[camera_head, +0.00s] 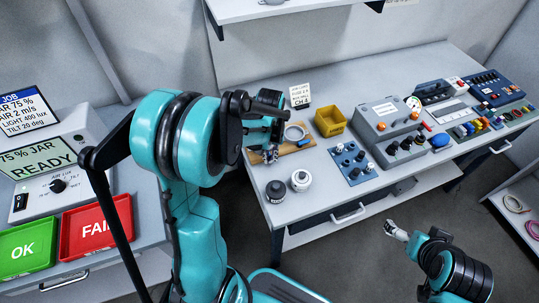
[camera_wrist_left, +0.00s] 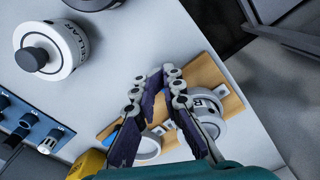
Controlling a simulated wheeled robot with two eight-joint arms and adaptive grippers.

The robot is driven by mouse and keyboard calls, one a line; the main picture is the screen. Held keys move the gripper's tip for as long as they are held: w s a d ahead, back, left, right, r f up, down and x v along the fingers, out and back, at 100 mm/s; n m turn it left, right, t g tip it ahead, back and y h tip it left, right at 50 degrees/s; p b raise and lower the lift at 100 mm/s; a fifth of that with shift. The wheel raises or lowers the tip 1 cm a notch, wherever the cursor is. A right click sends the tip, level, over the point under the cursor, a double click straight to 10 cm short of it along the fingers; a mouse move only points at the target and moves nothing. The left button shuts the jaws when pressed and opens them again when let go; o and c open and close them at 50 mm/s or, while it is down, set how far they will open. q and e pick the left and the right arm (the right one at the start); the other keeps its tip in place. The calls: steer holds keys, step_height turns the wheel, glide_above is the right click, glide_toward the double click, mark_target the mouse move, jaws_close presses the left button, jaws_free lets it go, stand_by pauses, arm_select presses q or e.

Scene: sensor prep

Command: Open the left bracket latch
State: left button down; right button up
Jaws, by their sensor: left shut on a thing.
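A wooden board (camera_head: 300,144) lies on the bench with two bracket rings on it. The right bracket, a pale ring (camera_head: 293,133), shows in the head view and, on the left, in the left wrist view (camera_wrist_left: 148,150). The left bracket (camera_wrist_left: 207,106) shows in the left wrist view, beside my finger; my gripper hides it in the head view. My left gripper (camera_head: 270,155) is low over the board's left end, its fingertips (camera_wrist_left: 163,78) close together and shut on a small part, apparently the left bracket latch, mostly hidden. My right gripper (camera_head: 394,230) is off the bench's front, empty.
Two jars, one dark-topped (camera_head: 275,191) and one white (camera_head: 301,180), stand near the front edge. A yellow bin (camera_head: 330,121) and blue switch panel (camera_head: 352,162) are right of the board. Green (camera_head: 28,248) and red (camera_head: 97,228) trays are at left.

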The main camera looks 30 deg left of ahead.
arm_select(q)
steer(key=shift+w+d, duration=0.2)
steer(key=shift+w, duration=0.05)
stand_by(0.3)
steer(key=shift+w+d, duration=0.15)
steer(key=shift+w, duration=0.1)
steer(key=shift+w+d, duration=0.2)
steer(key=shift+w, duration=0.2)
stand_by(0.3)
steer(key=shift+w, duration=0.1)
stand_by(0.3)
steer(key=shift+w, duration=0.4)
steer(key=shift+r, duration=0.15)
steer(key=r+p, duration=0.1)
steer(key=r, duration=0.1)
steer(key=r+p, duration=0.3)
steer(key=shift+s+d+r, duration=0.25)
steer(key=shift+r, duration=0.15)
stand_by(0.6)
